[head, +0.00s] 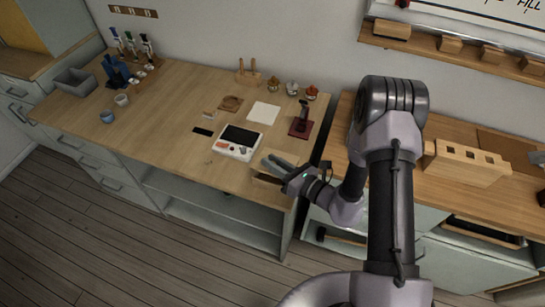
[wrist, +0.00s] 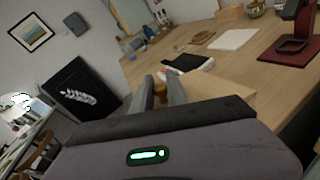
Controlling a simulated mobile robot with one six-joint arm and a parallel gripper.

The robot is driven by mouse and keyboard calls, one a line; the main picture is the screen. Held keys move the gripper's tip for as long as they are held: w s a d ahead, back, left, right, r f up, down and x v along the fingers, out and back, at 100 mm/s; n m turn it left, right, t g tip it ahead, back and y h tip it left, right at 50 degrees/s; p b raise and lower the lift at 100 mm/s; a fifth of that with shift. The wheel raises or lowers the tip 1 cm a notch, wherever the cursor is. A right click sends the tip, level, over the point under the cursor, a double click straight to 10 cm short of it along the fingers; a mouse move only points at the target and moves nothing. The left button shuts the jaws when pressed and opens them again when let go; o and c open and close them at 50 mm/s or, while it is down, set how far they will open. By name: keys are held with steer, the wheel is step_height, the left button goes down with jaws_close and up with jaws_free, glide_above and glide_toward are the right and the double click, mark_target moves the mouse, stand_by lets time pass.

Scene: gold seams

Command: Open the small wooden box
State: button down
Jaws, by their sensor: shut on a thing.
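The small wooden box is pale wood and sits at the right front of the wooden table; in the wrist view its top (wrist: 215,92) shows to the right of my fingers. In the head view my gripper (head: 272,165) covers much of it. In the wrist view my gripper (wrist: 160,88) has its two grey fingers around a small brown knob (wrist: 160,92) at the box's left side. The fingers look shut on this knob. I cannot tell whether the box is closed or partly open.
A white device with a dark screen (head: 240,138) lies just left of the box. A white sheet (head: 264,112) and a dark red stand (head: 301,124) are behind it. The table's front edge is close. Cups (head: 107,116) and a grey bin (head: 76,80) stand far left.

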steer(key=r+p, duration=0.1)
steer(key=w+r+m+p, duration=0.1)
steer(key=p, duration=0.1)
steer(key=shift+w+d+r+g, duration=0.1)
steer(key=shift+d+r+g, duration=0.1)
steer(key=shift+g, duration=0.1)
steer(key=w+m+p, duration=0.1)
steer(key=w+r+m+g+p, duration=0.1)
steer(key=p, duration=0.1)
steer(key=shift+d+r+m+h, duration=0.1)
steer(key=shift+d+m+h, duration=0.2)
steer(key=shift+d, duration=0.05)
steer(key=w+m, duration=0.1)
steer(key=w+g+p, duration=0.1)
steer(key=w+d+m+p, duration=0.1)
steer(key=shift+r+m+g, duration=0.3)
steer(key=shift+r, duration=0.1)
steer(key=shift+w+d+f+m+g, duration=0.1)
steer(key=shift+w+d+m+g, duration=0.2)
steer(key=shift+w, duration=0.5)
steer(key=shift+w+d+f+m+g, duration=0.1)
steer(key=shift+w+d+m+g, duration=0.25)
steer(key=shift+w, duration=0.5)
steer(key=shift+w+d+f+m+g, duration=0.15)
steer(key=shift+w+d+m, duration=0.25)
steer(key=shift+w, duration=0.4)
steer(key=shift+b, duration=0.3)
